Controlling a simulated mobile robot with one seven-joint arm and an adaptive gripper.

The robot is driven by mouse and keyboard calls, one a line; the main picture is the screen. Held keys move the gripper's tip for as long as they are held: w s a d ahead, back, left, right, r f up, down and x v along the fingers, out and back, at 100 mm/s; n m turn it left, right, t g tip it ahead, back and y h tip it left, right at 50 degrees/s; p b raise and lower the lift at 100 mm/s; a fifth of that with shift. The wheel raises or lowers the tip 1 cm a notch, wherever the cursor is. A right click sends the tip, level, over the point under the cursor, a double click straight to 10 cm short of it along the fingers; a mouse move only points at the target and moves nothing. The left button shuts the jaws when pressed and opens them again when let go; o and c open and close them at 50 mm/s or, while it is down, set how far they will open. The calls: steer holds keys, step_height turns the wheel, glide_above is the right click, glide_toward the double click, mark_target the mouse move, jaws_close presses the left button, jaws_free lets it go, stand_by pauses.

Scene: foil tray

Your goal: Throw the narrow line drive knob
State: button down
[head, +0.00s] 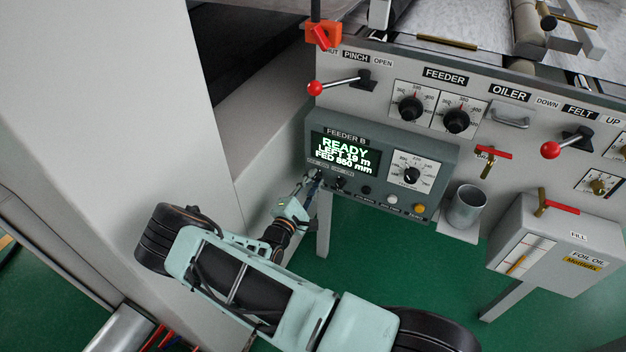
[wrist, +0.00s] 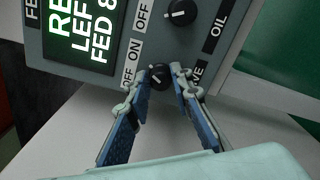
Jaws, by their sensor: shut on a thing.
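The narrow line drive knob (wrist: 158,76) is a small black knob on the grey Feeder B control box (head: 448,160). It sits between ON and OFF labels and a partly covered label ending in "VE". My gripper (wrist: 160,78) has one blue-padded finger on each side of the knob and is shut on it. In the head view my gripper (head: 314,178) is at the lower left corner of the box, and the knob is hidden there. Which way the knob points is not clear. The box's display (head: 345,152) reads READY, LEFT 19 m, FED 850 mm.
A second black knob (wrist: 181,13), labelled OIL, is close beside the gripped one. A larger dial (head: 411,174) and several small buttons are further right on the box. A metal cup (head: 467,207) stands right of it. A pale machine wall (head: 120,130) is to the left.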

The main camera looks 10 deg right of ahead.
steer(key=shift+m, duration=0.3)
steer(key=c, duration=1.7)
jaws_free()
steer(key=v, duration=1.2)
